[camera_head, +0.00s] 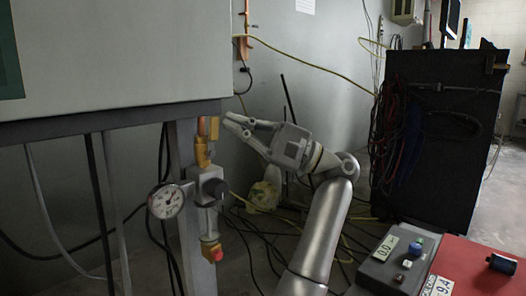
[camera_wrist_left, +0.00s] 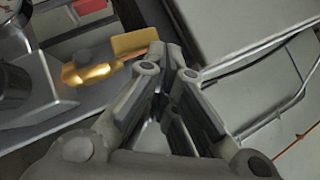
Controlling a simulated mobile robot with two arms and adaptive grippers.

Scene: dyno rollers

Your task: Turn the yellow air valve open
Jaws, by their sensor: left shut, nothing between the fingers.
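The yellow air valve (camera_head: 202,152) sits on the pipe fitting on the grey post, above the pressure gauge, in the head view. Its yellow handle (camera_head: 208,127) stands up just below the cabinet's lower edge. In the left wrist view the brass-yellow valve body (camera_wrist_left: 84,74) is at upper left, and the flat yellow handle (camera_wrist_left: 132,43) extends right toward my fingertips. My left gripper (camera_head: 230,123) is shut and empty, with its fingertips just right of the handle. It shows in the left wrist view too (camera_wrist_left: 168,60). I cannot tell whether the fingers touch the handle. My right gripper is not in view.
A round pressure gauge (camera_head: 166,201) and grey regulator (camera_head: 208,187) sit below the valve. A large grey cabinet (camera_head: 110,55) overhangs at left. Cables (camera_head: 265,232) lie on the floor. A black cabinet (camera_head: 440,130) and a red-topped surface (camera_head: 470,268) stand at right.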

